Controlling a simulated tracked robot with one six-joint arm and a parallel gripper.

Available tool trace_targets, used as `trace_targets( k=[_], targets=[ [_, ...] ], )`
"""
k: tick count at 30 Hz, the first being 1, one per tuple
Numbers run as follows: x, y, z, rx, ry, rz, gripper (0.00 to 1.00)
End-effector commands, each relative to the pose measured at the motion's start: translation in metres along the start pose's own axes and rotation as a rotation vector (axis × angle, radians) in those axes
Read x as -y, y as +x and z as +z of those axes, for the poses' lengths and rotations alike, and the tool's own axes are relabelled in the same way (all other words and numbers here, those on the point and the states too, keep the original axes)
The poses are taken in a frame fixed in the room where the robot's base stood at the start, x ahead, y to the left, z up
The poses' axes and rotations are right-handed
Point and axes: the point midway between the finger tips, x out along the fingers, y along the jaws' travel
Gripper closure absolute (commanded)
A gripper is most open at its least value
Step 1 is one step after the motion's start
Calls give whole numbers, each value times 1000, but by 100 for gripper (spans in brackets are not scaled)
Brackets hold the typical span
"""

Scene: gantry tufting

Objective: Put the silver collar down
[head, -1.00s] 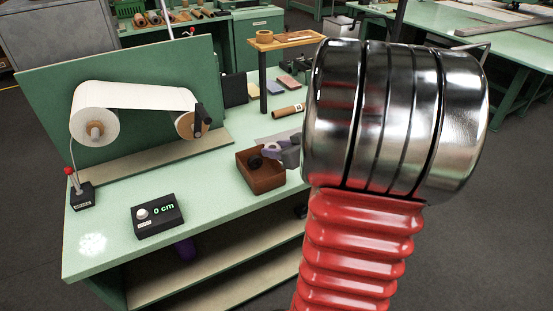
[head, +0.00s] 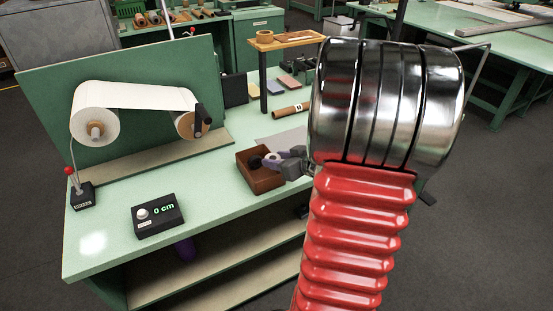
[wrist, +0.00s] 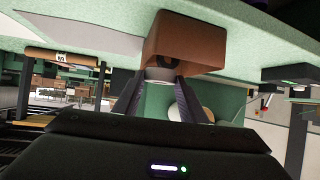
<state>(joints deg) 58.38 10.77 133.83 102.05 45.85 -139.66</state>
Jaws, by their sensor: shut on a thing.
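My gripper (head: 284,156) is at the right side of a small brown open box (head: 262,183) on the green bench, with its purple-grey fingers level with the box's rim. The fingers are shut on the silver collar (head: 271,160), a small pale ring. In the wrist view, the collar (wrist: 160,74) sits between the two fingertips, in front of the brown box (wrist: 190,45). A dark round thing (head: 254,162) shows at the box, left of the collar. Whether the collar touches the box is unclear.
My large red and chrome arm hides the bench's right part. A display box (head: 158,214) reading 0 cm stands at the front left. White rolls (head: 95,122) stand behind it. A cardboard tube (head: 291,110) and a raised wooden shelf (head: 286,40) are farther back.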

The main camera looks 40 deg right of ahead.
Motion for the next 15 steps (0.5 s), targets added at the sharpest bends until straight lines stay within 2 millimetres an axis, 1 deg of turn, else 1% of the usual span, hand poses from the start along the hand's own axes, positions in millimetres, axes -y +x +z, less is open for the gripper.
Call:
trace_targets(
  k=[14,15],
  targets=[
    [0,4,7,0,1,1,85],
    [0,4,8,0,1,1,62]
  ],
)
